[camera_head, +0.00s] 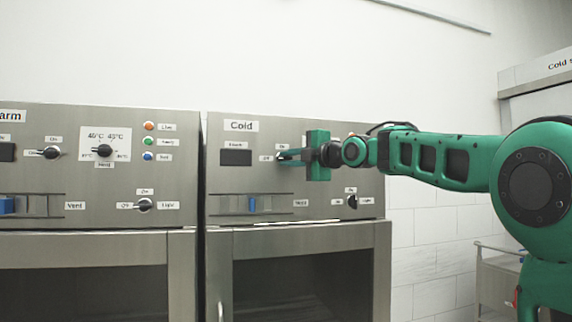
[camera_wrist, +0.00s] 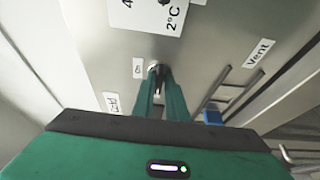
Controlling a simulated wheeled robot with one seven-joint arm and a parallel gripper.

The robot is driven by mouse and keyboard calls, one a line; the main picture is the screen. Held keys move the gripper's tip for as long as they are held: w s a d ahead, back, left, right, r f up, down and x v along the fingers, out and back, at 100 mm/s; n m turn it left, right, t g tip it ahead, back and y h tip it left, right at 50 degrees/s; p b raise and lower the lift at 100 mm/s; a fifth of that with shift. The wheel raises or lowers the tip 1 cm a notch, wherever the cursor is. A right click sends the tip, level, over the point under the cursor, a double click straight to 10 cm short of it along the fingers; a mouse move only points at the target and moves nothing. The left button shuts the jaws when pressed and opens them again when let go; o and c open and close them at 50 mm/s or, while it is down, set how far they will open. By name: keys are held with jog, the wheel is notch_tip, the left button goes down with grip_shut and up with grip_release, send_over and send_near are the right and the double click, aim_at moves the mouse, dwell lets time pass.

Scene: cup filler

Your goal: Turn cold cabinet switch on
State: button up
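The cold cabinet (camera_head: 225,185) has a steel control panel with a "Cold" label (camera_head: 241,126). Its switch (camera_wrist: 155,69) is a small knob beside a white label in the wrist view. My gripper (camera_head: 281,156) is at this switch, coming from the right. In the wrist view my two green fingers (camera_wrist: 158,82) stand close together on either side of the switch's lever. They appear closed on it.
A vent slider with a blue knob (camera_head: 252,203) lies below the switch, and a black rotary knob (camera_head: 352,201) is at the lower right. The warm cabinet (camera_head: 100,190) with its own switches stands directly left. A white wall is behind.

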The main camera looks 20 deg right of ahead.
grip_shut()
jog(key=shift+f, duration=0.1)
jog(key=shift+a+f+m+t+h, duration=0.2)
jog(key=shift+m+t+h, duration=0.85)
jog(key=shift+m, duration=2.65)
jog(key=shift+a+f+m+t+h, duration=0.15)
jog(key=shift+m+t+h, duration=0.95)
jog(key=shift+m, duration=2.6)
jog(key=shift+a+f+m+t+h, duration=0.15)
jog(key=shift+m+t+h, duration=0.9)
jog(key=shift+m, duration=2.65)
jog(key=shift+d+g+h, duration=0.1)
jog(key=shift+g+h, duration=0.2)
